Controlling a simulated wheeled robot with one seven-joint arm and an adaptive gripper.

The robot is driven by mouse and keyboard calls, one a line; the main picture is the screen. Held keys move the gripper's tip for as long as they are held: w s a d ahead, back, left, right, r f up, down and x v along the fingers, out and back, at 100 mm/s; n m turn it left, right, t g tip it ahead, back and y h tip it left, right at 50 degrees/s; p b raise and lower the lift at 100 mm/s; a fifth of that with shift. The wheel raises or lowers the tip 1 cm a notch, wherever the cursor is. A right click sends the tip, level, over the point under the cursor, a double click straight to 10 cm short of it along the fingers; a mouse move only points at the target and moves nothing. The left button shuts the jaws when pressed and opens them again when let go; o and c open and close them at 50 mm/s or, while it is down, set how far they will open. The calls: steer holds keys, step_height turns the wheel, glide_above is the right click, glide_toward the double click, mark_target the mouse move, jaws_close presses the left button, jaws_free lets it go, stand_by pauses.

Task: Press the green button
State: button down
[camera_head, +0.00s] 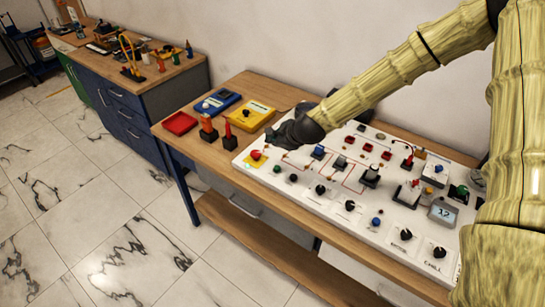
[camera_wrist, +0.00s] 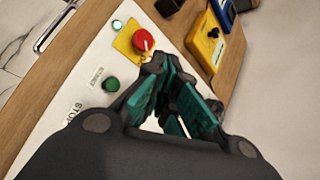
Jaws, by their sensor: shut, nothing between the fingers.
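A small green button (camera_head: 277,169) sits near the left end of the white panel (camera_head: 330,208), beside a red mushroom button on a yellow plate (camera_head: 256,156). In the wrist view, a green button (camera_wrist: 111,84) lies on the panel left of my fingers, below the red mushroom button (camera_wrist: 143,40). A larger green button (camera_head: 458,193) is at the panel's right end. My gripper (camera_head: 276,138) is shut and empty, over the panel's back left edge, behind the small green button and apart from it. Its teal-padded fingers (camera_wrist: 165,68) fill the middle of the wrist view.
Several knobs, switches and lamps crowd the panel, with a display (camera_head: 442,211) at right. A yellow meter (camera_head: 250,115), a blue meter (camera_head: 217,102), a red tray (camera_head: 180,123) and red-topped posts (camera_head: 208,130) stand left of the panel. A second bench (camera_head: 130,75) stands further back.

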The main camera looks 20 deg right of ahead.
steer(key=f+b, duration=0.2)
steer(key=shift+s+f, duration=0.3)
steer(key=shift+f, duration=0.05)
steer(key=b, duration=0.3)
glide_above(275, 168)
step_height(275, 168, down, 5)
steer(key=shift+w+a+r, duration=0.1)
steer(key=shift+r, duration=0.1)
steer(key=shift+s+f+b, duration=0.2)
steer(key=shift+f+b, duration=0.1)
steer(key=shift+b, duration=0.25)
steer(key=shift+w, duration=0.1)
steer(key=shift+f, duration=0.15)
stand_by(0.8)
